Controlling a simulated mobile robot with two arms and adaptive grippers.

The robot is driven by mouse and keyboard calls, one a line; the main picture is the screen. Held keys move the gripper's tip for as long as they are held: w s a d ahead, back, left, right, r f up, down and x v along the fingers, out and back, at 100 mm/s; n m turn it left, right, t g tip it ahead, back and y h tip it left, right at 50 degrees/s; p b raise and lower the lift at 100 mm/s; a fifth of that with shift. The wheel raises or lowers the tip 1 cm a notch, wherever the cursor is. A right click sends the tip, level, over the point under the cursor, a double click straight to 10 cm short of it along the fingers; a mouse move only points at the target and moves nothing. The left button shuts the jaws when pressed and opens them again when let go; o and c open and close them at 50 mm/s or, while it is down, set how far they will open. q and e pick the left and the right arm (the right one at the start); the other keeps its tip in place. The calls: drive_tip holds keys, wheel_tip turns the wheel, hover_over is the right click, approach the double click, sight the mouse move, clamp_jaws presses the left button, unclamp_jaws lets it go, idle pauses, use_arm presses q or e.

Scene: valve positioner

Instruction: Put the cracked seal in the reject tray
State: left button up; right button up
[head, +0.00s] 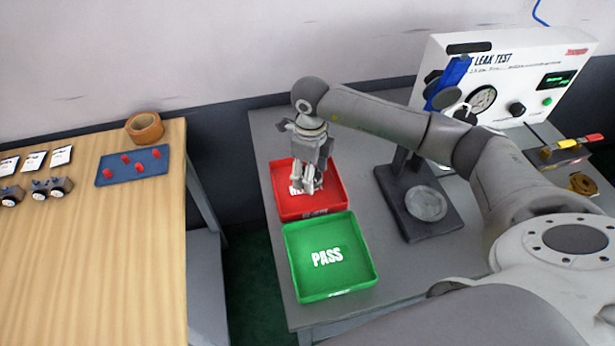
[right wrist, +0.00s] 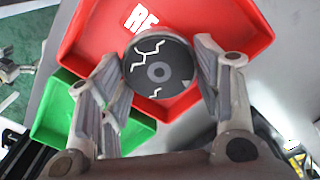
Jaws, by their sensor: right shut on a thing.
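My right gripper (right wrist: 158,88) is shut on the cracked seal (right wrist: 158,73), a dark round disc with a center hole and white crack lines. In the right wrist view the seal sits between the two fingers, in front of the red reject tray (right wrist: 225,30). In the head view my right gripper (head: 308,185) points down over the red tray (head: 335,185), and the seal is mostly hidden by the fingers. How high the seal is above the tray floor I cannot tell.
A green PASS tray (head: 327,285) stands directly in front of the red tray. A press stand (head: 415,200) and the leak test box (head: 540,75) are to the right.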

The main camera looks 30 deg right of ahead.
drive_tip(key=shift+w+a+f, duration=0.1)
drive_tip(key=shift+w+f, duration=0.25)
drive_tip(key=shift+f, duration=0.05)
wheel_tip(320, 180, down, 3)
drive_tip(key=shift+w+r+p, duration=0.1)
drive_tip(key=shift+w+p, duration=0.05)
drive_tip(key=shift+p, duration=0.6)
drive_tip(key=shift+f, duration=0.25)
drive_tip(key=shift+f, duration=0.1)
drive_tip(key=shift+f+b, duration=0.15)
drive_tip(key=shift+b, duration=0.15)
drive_tip(key=o, duration=1.3)
